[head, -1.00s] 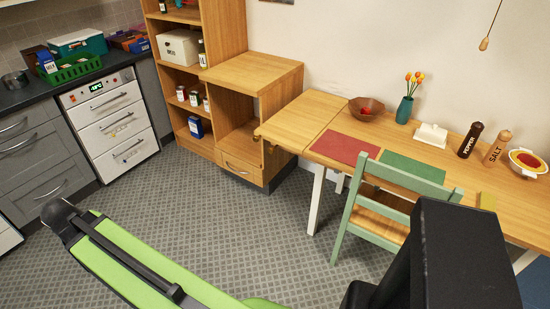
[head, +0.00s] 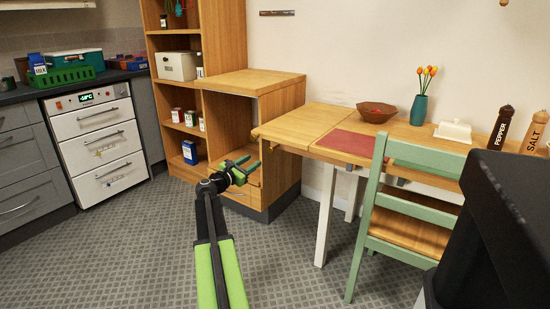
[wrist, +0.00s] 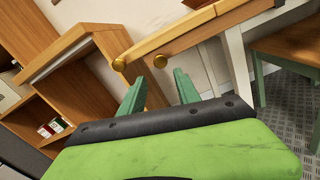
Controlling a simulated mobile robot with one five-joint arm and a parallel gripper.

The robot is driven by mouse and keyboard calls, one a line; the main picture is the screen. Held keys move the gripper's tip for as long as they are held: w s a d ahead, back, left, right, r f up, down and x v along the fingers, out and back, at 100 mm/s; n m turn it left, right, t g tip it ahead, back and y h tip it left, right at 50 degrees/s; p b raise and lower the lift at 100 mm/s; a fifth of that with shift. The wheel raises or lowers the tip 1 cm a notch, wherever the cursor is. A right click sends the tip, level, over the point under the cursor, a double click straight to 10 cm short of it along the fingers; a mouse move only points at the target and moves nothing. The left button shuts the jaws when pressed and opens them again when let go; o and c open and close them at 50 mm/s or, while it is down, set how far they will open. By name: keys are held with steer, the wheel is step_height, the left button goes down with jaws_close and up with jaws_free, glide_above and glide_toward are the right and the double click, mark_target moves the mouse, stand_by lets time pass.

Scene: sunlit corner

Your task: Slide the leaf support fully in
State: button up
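The table's left leaf (head: 300,124) lies level at the left end of the wooden table. In the wrist view a wooden bar (wrist: 215,32) runs along under the table edge, with a round brass-coloured knob (wrist: 160,61) at its near end; I take this bar to be the leaf support. A second similar knob (wrist: 119,64) shows to its left. My gripper (head: 246,168) is open and empty, left of and below the leaf's end in the head view. In the wrist view its green fingers (wrist: 160,88) stand apart, with the right-hand knob beyond the gap between them, apparently untouched.
A wooden shelf unit (head: 236,82) with a lower cabinet stands behind and left of my gripper. A white table leg (head: 325,215) and a green chair (head: 372,200) stand to the right. The tiled floor (head: 290,255) in front is clear.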

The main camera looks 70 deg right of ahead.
steer(key=x, duration=1.7)
steer(key=shift+d, duration=0.15)
jaws_close()
stand_by(0.6)
